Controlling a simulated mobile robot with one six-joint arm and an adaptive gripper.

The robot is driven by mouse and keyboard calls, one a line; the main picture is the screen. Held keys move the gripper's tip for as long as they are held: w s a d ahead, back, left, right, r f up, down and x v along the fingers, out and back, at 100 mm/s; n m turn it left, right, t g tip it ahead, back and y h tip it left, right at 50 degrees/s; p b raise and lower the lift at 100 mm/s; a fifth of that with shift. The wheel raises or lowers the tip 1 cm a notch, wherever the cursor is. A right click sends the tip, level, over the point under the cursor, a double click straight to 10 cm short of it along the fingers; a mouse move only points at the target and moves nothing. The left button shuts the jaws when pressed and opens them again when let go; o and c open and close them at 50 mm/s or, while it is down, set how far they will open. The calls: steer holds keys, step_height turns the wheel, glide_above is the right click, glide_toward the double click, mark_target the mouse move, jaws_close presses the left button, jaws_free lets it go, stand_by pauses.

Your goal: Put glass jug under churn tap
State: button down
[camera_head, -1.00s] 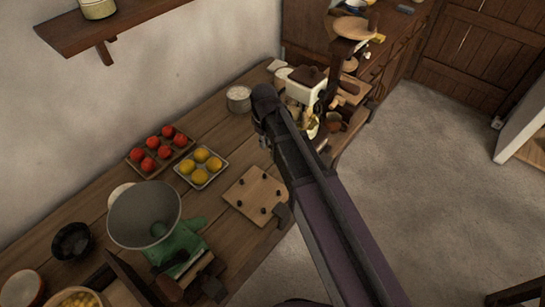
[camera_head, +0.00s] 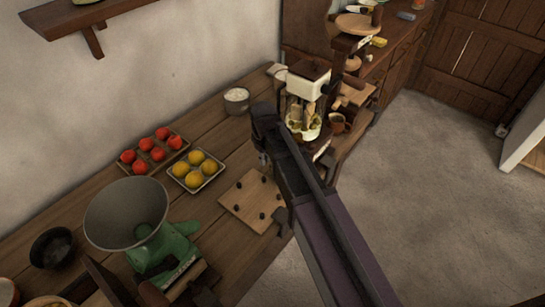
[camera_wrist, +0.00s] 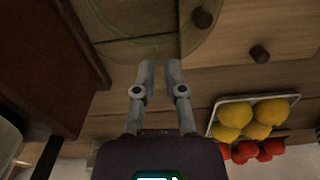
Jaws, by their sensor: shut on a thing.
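In the wrist view my gripper (camera_wrist: 161,72) has its two fingers close together. A faint, clear round outline at their tips, which I take for the glass jug (camera_wrist: 140,43), shows the wood behind through it. The gripper is shut on it. In the head view the jug cannot be made out, and my dark arm covers much of the area. What looks like the churn (camera_head: 307,84) has a cream and brown top over a glass body. It stands just beyond the arm's end. I cannot pick out its tap.
A pegged wooden board (camera_head: 245,201), a tray of yellow fruit (camera_head: 181,181), a tray of red fruit (camera_head: 180,139) and a white-filled pot (camera_head: 236,103) lie along the counter. A green scale (camera_head: 166,251) with a large pan stands near left. The floor (camera_head: 430,190) at right is open.

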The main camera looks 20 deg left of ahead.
stand_by(0.3)
steer(key=w, duration=0.1)
steer(key=w+d, duration=0.1)
steer(key=w, duration=0.1)
steer(key=shift+w+d+f, duration=0.25)
steer(key=shift+w+f, duration=0.05)
steer(key=shift+w, duration=0.1)
steer(key=shift+f+b, duration=0.35)
steer(key=shift+b, duration=0.25)
steer(key=shift+f, duration=0.15)
steer(key=c, duration=0.7)
jaws_free()
steer(key=shift+r, duration=0.25)
step_height(320, 180, up, 12)
steer(key=p, duration=1.2)
